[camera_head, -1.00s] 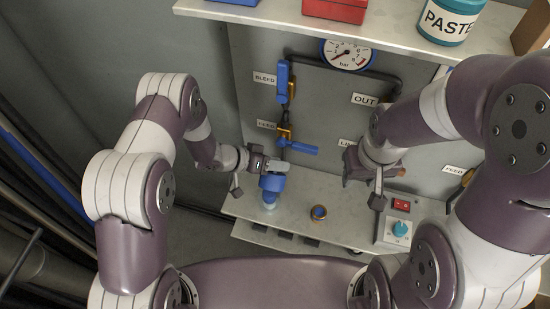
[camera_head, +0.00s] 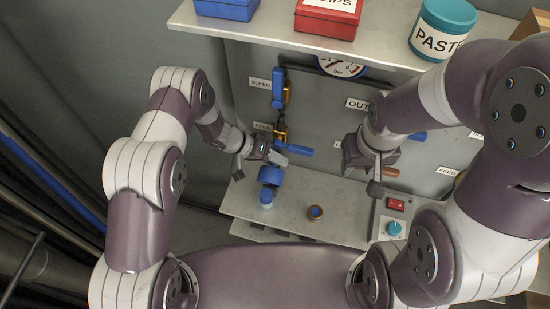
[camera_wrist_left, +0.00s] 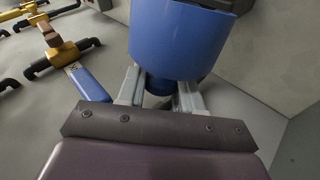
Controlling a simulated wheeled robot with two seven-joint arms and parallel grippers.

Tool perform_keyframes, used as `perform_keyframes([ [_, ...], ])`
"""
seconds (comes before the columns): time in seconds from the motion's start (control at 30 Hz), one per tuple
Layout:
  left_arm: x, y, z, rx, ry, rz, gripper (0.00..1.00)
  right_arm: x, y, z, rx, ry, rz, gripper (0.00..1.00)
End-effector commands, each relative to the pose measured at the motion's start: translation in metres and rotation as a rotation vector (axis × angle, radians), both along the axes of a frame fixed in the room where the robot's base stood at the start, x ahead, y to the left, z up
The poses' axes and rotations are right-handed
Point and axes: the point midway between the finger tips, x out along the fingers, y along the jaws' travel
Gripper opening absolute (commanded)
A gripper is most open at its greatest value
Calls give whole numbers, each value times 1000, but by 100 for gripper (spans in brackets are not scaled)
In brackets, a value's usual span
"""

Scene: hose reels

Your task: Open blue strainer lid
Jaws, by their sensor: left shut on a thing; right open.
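The blue strainer lid (camera_head: 270,175) is a wide cylinder low at the panel's left, above a paler blue round piece (camera_head: 266,196). My left gripper (camera_head: 277,156) is at its upper side. In the left wrist view the blue cylinder (camera_wrist_left: 180,38) is large, and the fingers (camera_wrist_left: 161,92) are closed on a narrower blue part beside its wide body. The exact contact is partly hidden. My right gripper (camera_head: 374,172) is open in front of the panel, right of the lid; nothing shows in it.
A blue-handled valve (camera_head: 279,90) and another blue lever (camera_head: 298,150) are on the panel near my left gripper. A switch box (camera_head: 392,222) stands at right. The upper shelf (camera_head: 270,35) carries boxes and a paste jar.

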Motion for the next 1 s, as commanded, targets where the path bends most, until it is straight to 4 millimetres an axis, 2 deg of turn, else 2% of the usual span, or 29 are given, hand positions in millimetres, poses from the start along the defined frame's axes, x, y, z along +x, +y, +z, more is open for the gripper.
perform_keyframes([
  [0.2, -1, 0, -1, 1, 1, 0, 0, 0, 0, 0, 0, 0, 0, 43],
  [0.23, -1, 0, -1, 1, 1, 0, 45, 0, 0, 0, 0, 0, 0, 43],
  [0.27, -1, 0, -1, 1, 1, 0, 54, 0, 0, 0, 0, 0, 0, 43],
  [0.3, -1, 0, -1, 0, 1, 0, 57, 0, 0, 0, 0, 0, 0, 43],
  [0.63, 1, 5, 4, 0, -2, 1, 57, 0, 0, -2, 0, 0, 0, 43],
  [0.73, 2, 20, 16, 0, -3, 3, 57, 0, 0, -6, 0, 0, 0, 43],
  [1.0, 4, 73, 65, 0, -2, 4, 57, 0, 0, -15, 0, 0, 0, 43],
])
